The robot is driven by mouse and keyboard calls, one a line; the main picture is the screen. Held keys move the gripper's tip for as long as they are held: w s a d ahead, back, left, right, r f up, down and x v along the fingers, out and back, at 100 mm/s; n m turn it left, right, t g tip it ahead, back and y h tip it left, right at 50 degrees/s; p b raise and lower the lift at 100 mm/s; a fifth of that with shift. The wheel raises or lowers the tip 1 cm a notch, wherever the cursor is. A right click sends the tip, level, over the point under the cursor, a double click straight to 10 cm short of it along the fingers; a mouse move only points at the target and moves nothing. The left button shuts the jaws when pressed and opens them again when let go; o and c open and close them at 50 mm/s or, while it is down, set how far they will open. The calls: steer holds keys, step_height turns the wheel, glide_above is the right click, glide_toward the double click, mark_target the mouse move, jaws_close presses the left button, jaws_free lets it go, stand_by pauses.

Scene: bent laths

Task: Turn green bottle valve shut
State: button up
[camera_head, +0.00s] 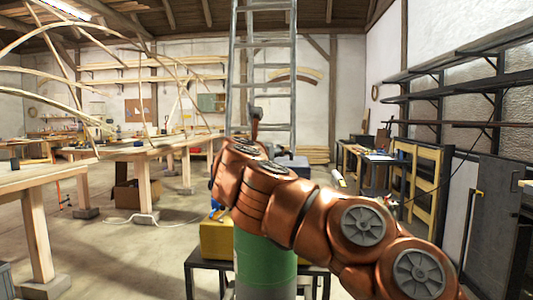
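A green bottle (265,265) stands upright low in the middle of the head view. My copper arm crosses in front of it from the lower right to the centre. The arm hides the bottle's top, and the valve cannot be seen. My gripper's fingers cannot be made out; the far end of the arm is turned away from the camera. A small dark piece on a thin stem (255,113) sticks up above the arm, and I cannot tell what it is.
A dark low table (205,265) with a yellow box (215,238) stands beside the bottle. A ladder (238,70) rises behind. Wooden benches (145,150) with bent laths are at left. Shelves (455,95) and a yellow frame (428,180) are at right. The left floor is partly open.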

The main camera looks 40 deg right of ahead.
steer(key=shift+s+d+m+g+h, duration=0.1)
steer(key=shift+m+g+h, duration=0.4)
steer(key=shift+g, duration=0.2)
steer(key=o, duration=0.9)
steer(key=shift+o, duration=0.2)
steer(key=shift+s, duration=0.1)
steer(key=v, duration=0.7)
steer(key=shift+a, duration=0.25)
steer(key=shift+s, duration=0.1)
